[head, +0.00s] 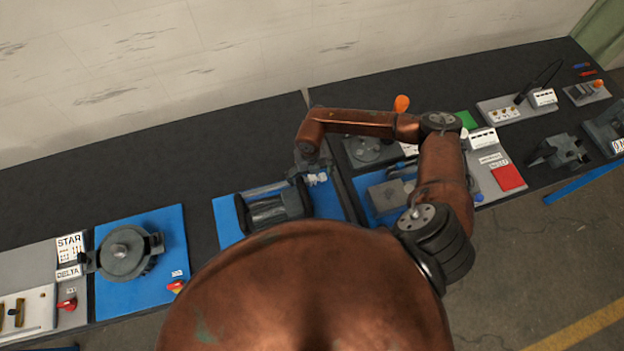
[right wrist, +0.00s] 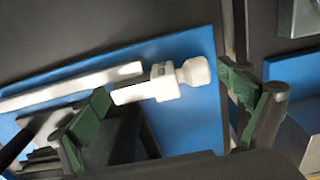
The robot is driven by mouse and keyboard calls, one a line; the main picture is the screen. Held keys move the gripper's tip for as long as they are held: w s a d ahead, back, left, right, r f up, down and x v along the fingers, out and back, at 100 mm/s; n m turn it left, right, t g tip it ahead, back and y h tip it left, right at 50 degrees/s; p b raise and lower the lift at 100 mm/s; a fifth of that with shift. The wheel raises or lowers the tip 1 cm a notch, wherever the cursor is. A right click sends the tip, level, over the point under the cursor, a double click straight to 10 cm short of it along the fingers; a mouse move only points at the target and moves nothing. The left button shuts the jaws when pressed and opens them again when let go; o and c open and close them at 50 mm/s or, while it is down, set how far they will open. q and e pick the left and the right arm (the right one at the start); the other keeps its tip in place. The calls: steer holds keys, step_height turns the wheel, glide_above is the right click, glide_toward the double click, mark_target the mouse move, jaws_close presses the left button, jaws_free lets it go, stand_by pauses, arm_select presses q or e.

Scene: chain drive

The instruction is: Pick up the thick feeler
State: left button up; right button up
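My right gripper (head: 307,173) is over the blue mat (head: 228,222) in the head view, beside a small white piece (head: 320,179). In the right wrist view the gripper (right wrist: 168,92) is open, with its green-padded fingers apart. Between them is a white piece with a rounded knob (right wrist: 195,72) and a flat tab, probably a feeler; I cannot tell whether it is the thick one. No finger clearly touches it. A long pale strip (right wrist: 65,88) lies to its left on the mat. My left gripper is not in view.
A dark grey block with a rounded hollow (head: 270,209) stands on the same mat, close to the gripper. Another blue mat with a round dark machine (head: 128,250) is at the left. Several devices and a red plate (head: 508,178) are at the right. The back of the black bench is clear.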

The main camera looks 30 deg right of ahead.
steer(key=shift+r, duration=0.1)
steer(key=c, duration=1.2)
